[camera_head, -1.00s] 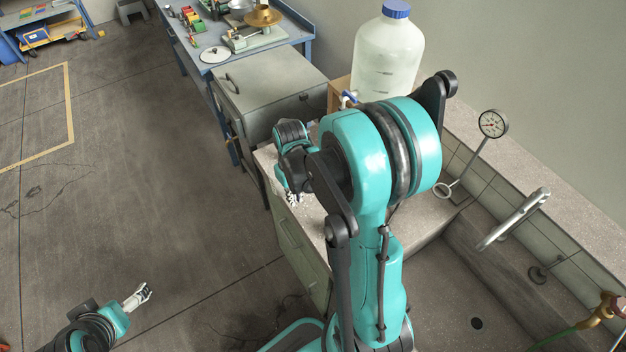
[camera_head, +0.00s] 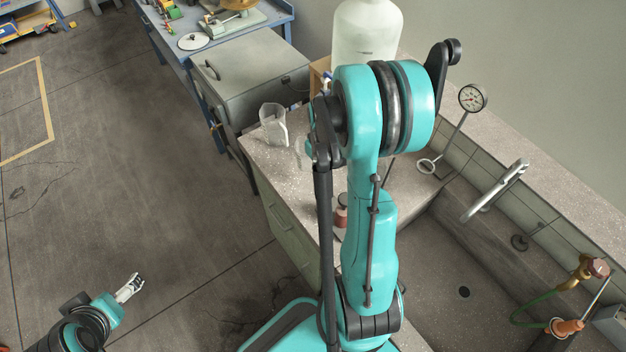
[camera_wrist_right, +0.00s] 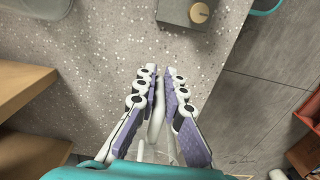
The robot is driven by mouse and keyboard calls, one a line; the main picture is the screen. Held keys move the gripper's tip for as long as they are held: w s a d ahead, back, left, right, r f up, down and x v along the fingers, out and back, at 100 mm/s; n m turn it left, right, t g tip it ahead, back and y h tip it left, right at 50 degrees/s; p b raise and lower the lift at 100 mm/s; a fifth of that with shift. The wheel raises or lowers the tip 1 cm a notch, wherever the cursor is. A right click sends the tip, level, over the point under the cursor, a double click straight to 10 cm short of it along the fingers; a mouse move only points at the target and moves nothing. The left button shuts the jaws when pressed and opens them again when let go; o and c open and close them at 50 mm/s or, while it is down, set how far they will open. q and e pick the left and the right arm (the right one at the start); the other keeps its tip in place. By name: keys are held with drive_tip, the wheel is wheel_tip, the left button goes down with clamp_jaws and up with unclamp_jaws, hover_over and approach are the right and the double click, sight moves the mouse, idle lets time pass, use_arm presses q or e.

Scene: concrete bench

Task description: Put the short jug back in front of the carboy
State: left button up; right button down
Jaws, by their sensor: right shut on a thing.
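A clear, whitish jug (camera_head: 272,124) shows at the near left corner of the bench; I cannot tell if its base touches the top. In the right wrist view the clear jug body (camera_wrist_right: 152,152) is at the bottom, with a pale handle between the fingers. My right gripper (camera_wrist_right: 160,75) is shut on that handle; in the head view it is mostly hidden behind my arm. The carboy (camera_head: 366,32) stands behind the jug to the right, its top cut off and its lower part hidden by my arm. My left gripper (camera_head: 130,288) is over the floor, too small to judge.
A wooden stand (camera_wrist_right: 25,90) is left in the wrist view. A grey block with a round knob (camera_wrist_right: 190,12) sits on the speckled bench (camera_wrist_right: 100,60). A grey cabinet (camera_head: 250,80) adjoins the bench.

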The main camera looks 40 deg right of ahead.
drive_tip(key=shift+w+a+f, duration=0.2)
drive_tip(key=shift+w+f, duration=0.2)
drive_tip(key=shift+w, duration=0.2)
drive_tip(key=shift+w+a+f, duration=0.2)
drive_tip(key=shift+w+f, duration=0.2)
drive_tip(key=shift+w, duration=0.15)
wheel_tip(320, 180, down, 3)
drive_tip(key=shift+f+b, duration=0.2)
drive_tip(key=shift+b, duration=0.7)
drive_tip(key=shift+f, duration=0.25)
drive_tip(key=shift+f, duration=0.1)
drive_tip(key=c, duration=1.6)
unclamp_jaws()
